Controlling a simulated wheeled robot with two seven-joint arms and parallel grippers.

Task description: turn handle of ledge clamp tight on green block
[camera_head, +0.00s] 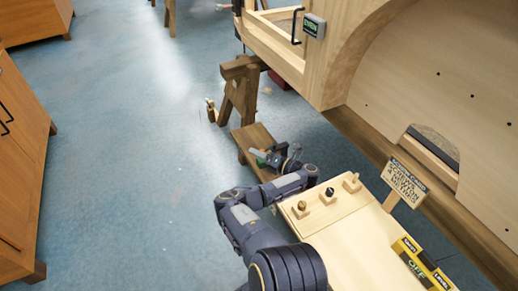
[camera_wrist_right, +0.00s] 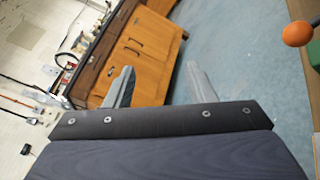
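My right gripper (camera_head: 266,154) is at the wooden ledge (camera_head: 249,137) in the head view. In the right wrist view its two grey fingers (camera_wrist_right: 160,80) stand wide apart with nothing between them. A small green patch, likely the green block (camera_head: 261,163), shows beside the gripper on the ledge. In the wrist view an orange ball knob (camera_wrist_right: 297,34), likely on the clamp handle, is at the upper right, outside the fingers, with a green piece (camera_wrist_right: 314,53) next to it. The clamp body is mostly hidden. My left gripper is not in view.
A pale workbench (camera_head: 350,245) with small knobs and a yellow level (camera_head: 418,262) lies right of my arm. A large wooden bodyframe (camera_head: 430,75) stands on a trestle (camera_head: 240,85). Wooden cabinets (camera_head: 22,165) are at left. The blue floor between is clear.

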